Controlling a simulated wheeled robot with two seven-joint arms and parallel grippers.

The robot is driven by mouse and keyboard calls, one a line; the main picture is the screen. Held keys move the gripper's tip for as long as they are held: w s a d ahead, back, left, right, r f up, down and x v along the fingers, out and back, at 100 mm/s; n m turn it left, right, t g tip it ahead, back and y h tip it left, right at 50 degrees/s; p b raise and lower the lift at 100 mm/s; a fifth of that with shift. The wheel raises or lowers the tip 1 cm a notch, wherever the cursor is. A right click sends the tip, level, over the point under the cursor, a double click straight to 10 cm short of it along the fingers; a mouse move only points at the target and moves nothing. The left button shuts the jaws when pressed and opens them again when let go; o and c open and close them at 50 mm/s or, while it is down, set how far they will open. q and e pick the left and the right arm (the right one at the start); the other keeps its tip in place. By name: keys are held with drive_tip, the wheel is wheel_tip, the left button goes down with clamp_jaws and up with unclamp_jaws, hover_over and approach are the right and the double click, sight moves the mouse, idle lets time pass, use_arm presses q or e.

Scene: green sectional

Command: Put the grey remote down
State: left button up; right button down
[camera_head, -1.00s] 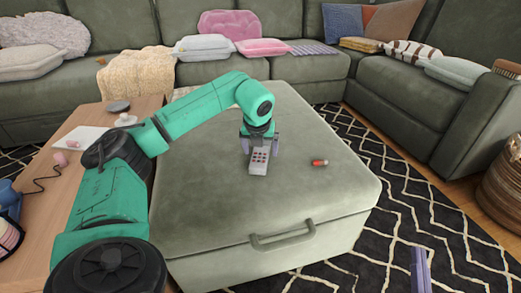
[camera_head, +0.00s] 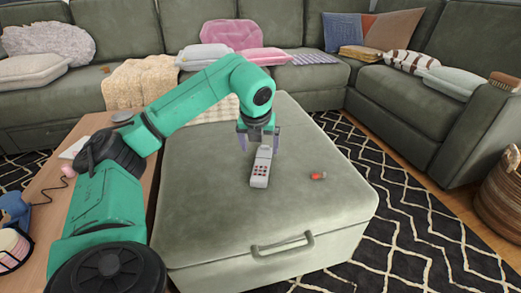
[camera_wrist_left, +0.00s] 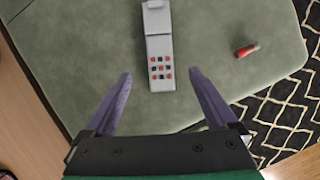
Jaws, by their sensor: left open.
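The grey remote (camera_head: 260,167), with red and black buttons, lies on the green ottoman (camera_head: 200,215). In the left wrist view the remote (camera_wrist_left: 159,48) lies ahead of and between my open fingers, with fabric showing on both sides of it. My left gripper (camera_head: 259,148) is open above the ottoman at the far end of the remote, its fingers apart from it. It also shows in the left wrist view (camera_wrist_left: 158,82). My right gripper is not in view.
A small red object (camera_head: 318,176) lies on the ottoman right of the remote. A wooden table (camera_head: 48,205) stands at the left with a blue item (camera_head: 14,207). A green sectional (camera_head: 300,85) with cushions runs behind. The ottoman's front is clear.

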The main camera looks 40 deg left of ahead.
use_arm(q)
drive_tip(key=shift+s+d+r, duration=0.1)
drive_tip(key=shift+s+r, duration=0.15)
drive_tip(key=shift+r, duration=0.3)
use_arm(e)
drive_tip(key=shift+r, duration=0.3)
use_arm(q)
drive_tip(key=shift+d, duration=0.1)
